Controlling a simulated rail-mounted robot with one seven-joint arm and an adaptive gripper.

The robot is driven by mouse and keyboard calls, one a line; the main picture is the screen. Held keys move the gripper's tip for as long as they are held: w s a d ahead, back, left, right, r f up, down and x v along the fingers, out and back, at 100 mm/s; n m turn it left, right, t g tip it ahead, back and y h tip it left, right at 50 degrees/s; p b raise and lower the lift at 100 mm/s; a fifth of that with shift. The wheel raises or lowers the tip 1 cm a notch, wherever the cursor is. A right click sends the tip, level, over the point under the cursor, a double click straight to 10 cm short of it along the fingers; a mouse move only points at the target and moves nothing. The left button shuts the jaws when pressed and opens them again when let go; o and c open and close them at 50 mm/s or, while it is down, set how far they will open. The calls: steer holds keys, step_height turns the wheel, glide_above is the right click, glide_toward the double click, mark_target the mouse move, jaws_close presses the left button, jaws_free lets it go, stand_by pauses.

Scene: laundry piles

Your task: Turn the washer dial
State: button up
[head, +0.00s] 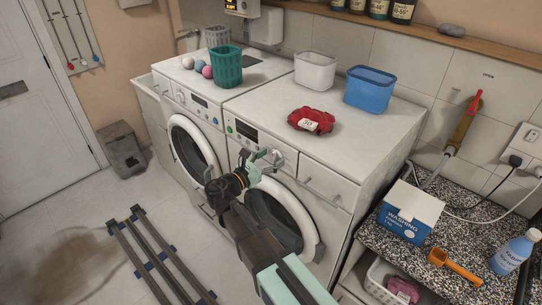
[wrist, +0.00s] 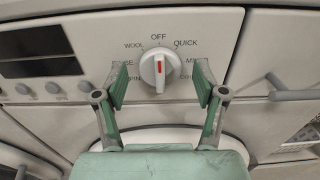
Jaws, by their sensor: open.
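The washer dial (wrist: 160,69) is a round white knob on the front panel of the right-hand washer (head: 337,148). Its red mark points up toward OFF. WOOL is at its upper left and QUICK at its upper right; the lower labels are partly hidden by my fingers. My gripper (wrist: 160,88) is open, with one green finger on each side of the dial in the wrist view. I see gaps between the fingers and the knob, and cannot tell how far the tips are from the panel. In the head view, my gripper (head: 263,161) covers much of the dial area.
A dark display (wrist: 38,50) is left of the dial, and a bar handle (wrist: 290,95) is to its right. The round washer door (head: 271,226) is below. A red cloth (head: 311,121), blue bin (head: 370,89) and white bin (head: 314,70) stand on top.

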steer(key=shift+w+d, duration=0.15)
steer(key=c, duration=1.1)
